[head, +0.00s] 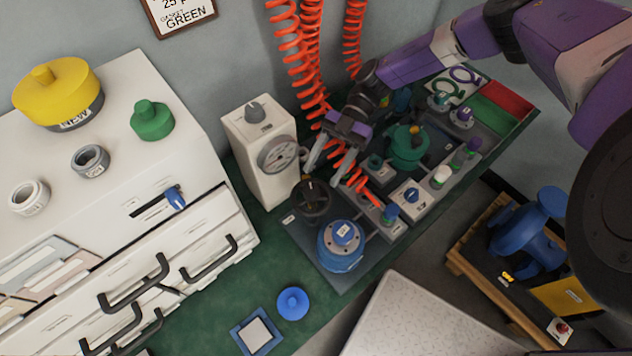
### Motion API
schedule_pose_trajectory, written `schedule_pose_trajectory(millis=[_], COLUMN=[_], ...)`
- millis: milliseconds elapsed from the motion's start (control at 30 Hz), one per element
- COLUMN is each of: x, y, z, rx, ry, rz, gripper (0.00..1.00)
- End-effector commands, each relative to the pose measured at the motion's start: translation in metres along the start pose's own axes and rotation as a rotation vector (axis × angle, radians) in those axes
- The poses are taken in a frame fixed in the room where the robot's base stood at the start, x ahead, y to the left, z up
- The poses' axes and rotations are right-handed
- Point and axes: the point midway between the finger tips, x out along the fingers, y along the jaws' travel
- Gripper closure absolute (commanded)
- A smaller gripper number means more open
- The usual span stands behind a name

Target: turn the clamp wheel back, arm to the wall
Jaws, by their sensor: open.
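The clamp wheel (313,212) is a dark round handwheel with a lighter spot near its hub. It stands on the dark fixture plate, left of the middle of the green bench, in the head view. My gripper (322,175) comes down from the upper right, with its two pale fingers apart. The fingertips are just above and to the right of the wheel in the picture. I cannot tell whether they touch it. No held object shows between the fingers. A round blue flanged part (341,247) sits in front of the wheel. The wall (230,50) is grey, behind the bench.
A white gauge box (259,140) stands close to the left of the wheel. Orange coiled hoses (308,60) hang beside and behind my gripper. Small valves and a green part (407,147) crowd the right. A white drawer cabinet (130,190) fills the left. The bench front (215,325) is partly clear.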

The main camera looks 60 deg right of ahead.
Motion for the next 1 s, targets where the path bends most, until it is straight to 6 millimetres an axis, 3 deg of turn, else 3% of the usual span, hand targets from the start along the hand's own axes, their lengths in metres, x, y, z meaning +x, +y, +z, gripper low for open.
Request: schedule_pose_trajectory(millis=[200, 433, 467, 567, 733, 1000], x=[-0.017, -0.018, -0.018, -0.018, -0.02, 0.0], y=[0.0, 0.0, 0.0, -0.003, -0.037, -0.124], z=[0.0, 0.0, 0.0, 0.001, 0.018, 0.043], rx=[0.0, 0.0, 0.0, 0.003, 0.038, 0.14], ry=[0.0, 0.001, 0.001, 0.002, 0.014, 0.038], rz=[0.0, 0.0, 0.0, 0.009, 0.11, 0.418], gripper=[0.45, 0.45, 0.46, 0.66, 0.99, 1.0])
